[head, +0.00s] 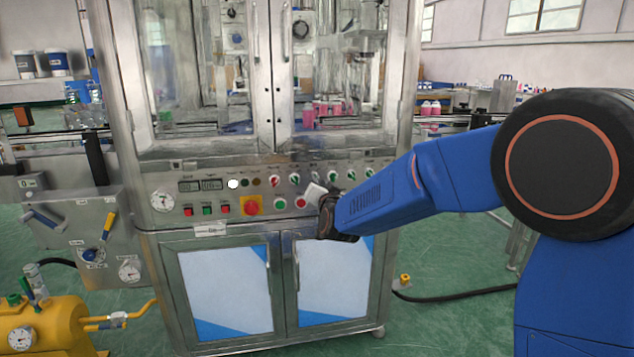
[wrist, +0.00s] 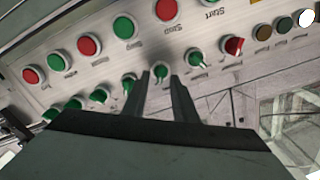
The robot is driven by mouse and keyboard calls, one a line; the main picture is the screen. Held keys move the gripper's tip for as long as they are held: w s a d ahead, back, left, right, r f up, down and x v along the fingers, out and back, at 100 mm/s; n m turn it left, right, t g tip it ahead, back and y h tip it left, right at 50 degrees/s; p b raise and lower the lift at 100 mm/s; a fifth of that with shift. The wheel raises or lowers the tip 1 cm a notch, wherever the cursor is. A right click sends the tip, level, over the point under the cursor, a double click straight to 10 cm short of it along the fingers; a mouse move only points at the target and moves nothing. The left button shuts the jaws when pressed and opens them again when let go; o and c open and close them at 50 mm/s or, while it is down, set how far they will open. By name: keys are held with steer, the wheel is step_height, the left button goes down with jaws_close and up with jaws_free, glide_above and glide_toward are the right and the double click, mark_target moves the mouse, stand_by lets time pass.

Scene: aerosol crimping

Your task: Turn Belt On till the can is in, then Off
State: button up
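The control panel (head: 262,188) spans the front of the steel machine. In the wrist view, my gripper (wrist: 161,76) has its two fingers apart, with the tips on either side of a green selector knob (wrist: 161,70). A small gap seems to show beside the knob; contact cannot be made out. In the head view, my gripper (head: 325,208) is at the panel and hides part of the knob row. The labels are too small to read, so I cannot tell which knob is Belt. Pink cans (head: 320,109) stand behind the cabinet glass.
A red selector (wrist: 233,46) and another green knob (wrist: 196,58) sit to the right in the wrist view. Red and green push buttons (wrist: 124,27) run alongside. A red emergency stop (head: 251,205) is left of my gripper. More pink cans (head: 430,108) stand outside right.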

steer(key=shift+x, duration=0.85)
jaws_close()
steer(key=shift+n, duration=0.3)
steer(key=n, duration=1.1)
steer(key=shift+s+a, duration=0.1)
steer(key=shift+a, duration=0.15)
steer(key=shift+n, duration=0.3)
